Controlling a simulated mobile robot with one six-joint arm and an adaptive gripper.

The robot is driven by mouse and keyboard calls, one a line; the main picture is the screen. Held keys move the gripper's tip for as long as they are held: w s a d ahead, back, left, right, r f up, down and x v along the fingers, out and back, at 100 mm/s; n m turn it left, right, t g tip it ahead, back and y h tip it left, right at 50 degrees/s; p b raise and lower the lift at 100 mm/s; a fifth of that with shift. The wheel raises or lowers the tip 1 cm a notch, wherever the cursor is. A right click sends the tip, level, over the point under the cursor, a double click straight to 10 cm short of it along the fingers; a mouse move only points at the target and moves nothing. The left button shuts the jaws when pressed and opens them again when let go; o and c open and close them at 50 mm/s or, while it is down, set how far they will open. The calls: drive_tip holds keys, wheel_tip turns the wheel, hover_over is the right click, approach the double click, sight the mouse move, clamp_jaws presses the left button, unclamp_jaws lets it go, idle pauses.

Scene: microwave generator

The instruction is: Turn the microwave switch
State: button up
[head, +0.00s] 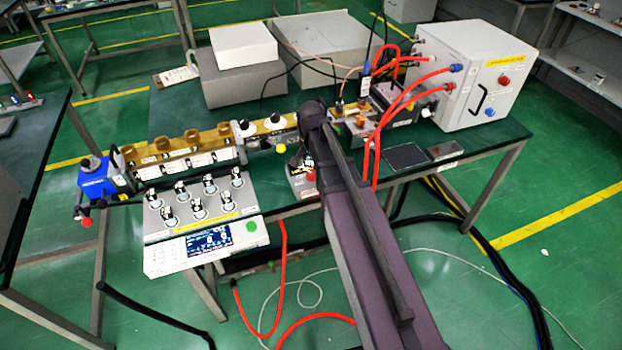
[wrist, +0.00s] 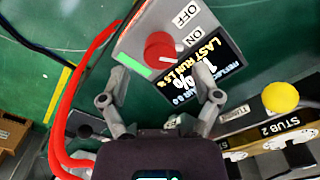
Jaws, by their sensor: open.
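The microwave switch is a red round knob (wrist: 163,50) on a grey panel in the wrist view, with OFF and ON labels to its right. A lit display beside it shows "LAST RUN". My gripper (wrist: 166,86) is open and empty, with its two fingers spread apart. The knob lies just beyond the fingertips, roughly between them and nearer the left one, and the fingers do not appear to touch it. In the head view, a small box (head: 300,184) with a red knob (head: 311,175) shows beside my arm.
Red hoses (head: 408,92) run from the white cabinet (head: 470,75) to the bench, right of my arm. A control panel (head: 200,204) with several knobs stands left. In the wrist view, a yellow knob (wrist: 280,97) and STUB 2 label sit right of the gripper.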

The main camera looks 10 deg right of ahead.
sight(311, 173)
drive_tip(key=shift+f+b, duration=1.65)
drive_tip(key=shift+f, duration=0.3)
clamp_jaws()
